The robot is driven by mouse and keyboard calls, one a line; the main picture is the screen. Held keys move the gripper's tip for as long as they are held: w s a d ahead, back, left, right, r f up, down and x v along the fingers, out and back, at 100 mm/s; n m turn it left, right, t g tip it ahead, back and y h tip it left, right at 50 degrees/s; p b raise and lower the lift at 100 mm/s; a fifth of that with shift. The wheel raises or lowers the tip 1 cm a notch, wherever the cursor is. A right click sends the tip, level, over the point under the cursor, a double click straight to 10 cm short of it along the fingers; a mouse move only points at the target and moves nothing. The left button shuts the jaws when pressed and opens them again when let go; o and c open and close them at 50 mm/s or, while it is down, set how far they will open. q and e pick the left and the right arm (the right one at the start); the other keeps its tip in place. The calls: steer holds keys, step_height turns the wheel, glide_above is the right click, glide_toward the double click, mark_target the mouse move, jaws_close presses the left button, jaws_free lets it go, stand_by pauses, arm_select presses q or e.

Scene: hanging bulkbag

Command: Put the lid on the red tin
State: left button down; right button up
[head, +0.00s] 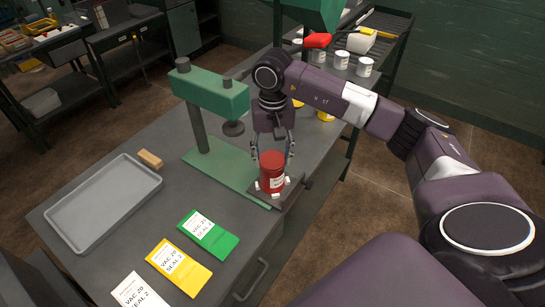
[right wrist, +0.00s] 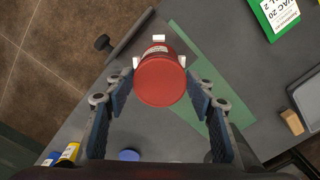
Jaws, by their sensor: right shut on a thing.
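The red tin (head: 273,183) stands upright on a small dark plate with white corner blocks at the table's front right edge. It has a white label, which also shows on the tin in the right wrist view (right wrist: 156,50). The red lid (head: 271,160) is at the top of the tin, between the fingers of my right gripper (head: 272,155). In the right wrist view the lid (right wrist: 160,82) is a plain round disc covering the tin's mouth. I cannot tell whether it is fully seated. My right gripper points down and is shut on the lid. My left gripper is out of view.
A green press (head: 208,105) stands just left of the tin on a green base. Green (head: 208,233), yellow (head: 179,267) and white cards lie in front. A grey tray (head: 105,200) and a wooden block (head: 150,159) are at left. White jars (head: 341,60) stand behind.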

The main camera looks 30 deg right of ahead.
mark_target(272, 161)
steer(key=shift+f, duration=0.1)
stand_by(0.3)
steer(key=o, duration=1.4)
steer(key=shift+r+p, duration=1.75)
steer(key=shift+r, duration=1.8)
